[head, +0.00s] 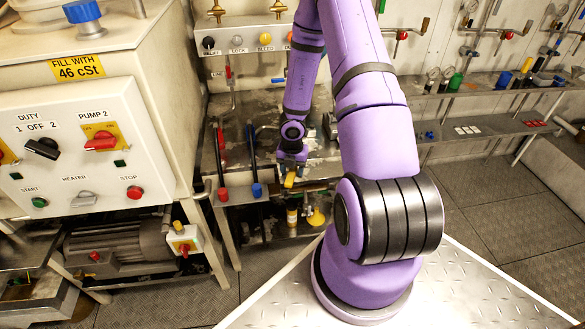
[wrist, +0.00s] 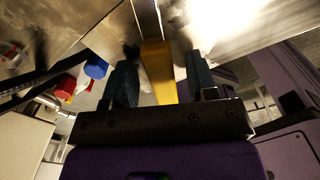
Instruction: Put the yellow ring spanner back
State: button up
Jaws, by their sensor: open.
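A yellow grip (head: 289,181), which looks like the yellow ring spanner's, shows at the tip of my gripper (head: 291,160) in the head view, at the front edge of the bench. In the wrist view the yellow piece (wrist: 158,72) lies between the two dark fingers of my gripper (wrist: 161,82), with a grey metal shaft running on from it to the top edge. The fingers are open, with a narrow gap on each side of the yellow piece. The spanner's ring end is not visible in either view.
A yellow funnel-like item (head: 316,217) and a bottle (head: 292,215) sit below. The control cabinet (head: 85,150) closes off the left.

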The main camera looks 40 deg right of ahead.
notch_tip(320, 180, up, 12)
notch_tip(320, 180, up, 13)
jog(key=n+t+h, duration=0.2)
jog(key=n+t, duration=0.3)
jog(key=n, duration=0.6)
send_over(292, 170)
jog(key=w+a, duration=0.3)
jog(key=w, duration=0.4)
jog(key=s+a+r+n+t+y, duration=0.2)
jog(key=a+r+n+t+y, duration=0.1)
jog(key=a+r+n, duration=1)
jog(key=s+a+r+n+g+y, duration=0.1)
jog(key=s+a+r+n, duration=0.5)
jog(key=s+r+n, duration=0.45)
jog(key=s+d+n+g+h, duration=0.1)
jog(key=s+d+n+h, duration=0.1)
jog(key=s+n, duration=1.1)
jog(key=shift+s+r+g, duration=0.25)
jog(key=shift+s+g, duration=0.15)
jog(key=shift+s, duration=0.15)
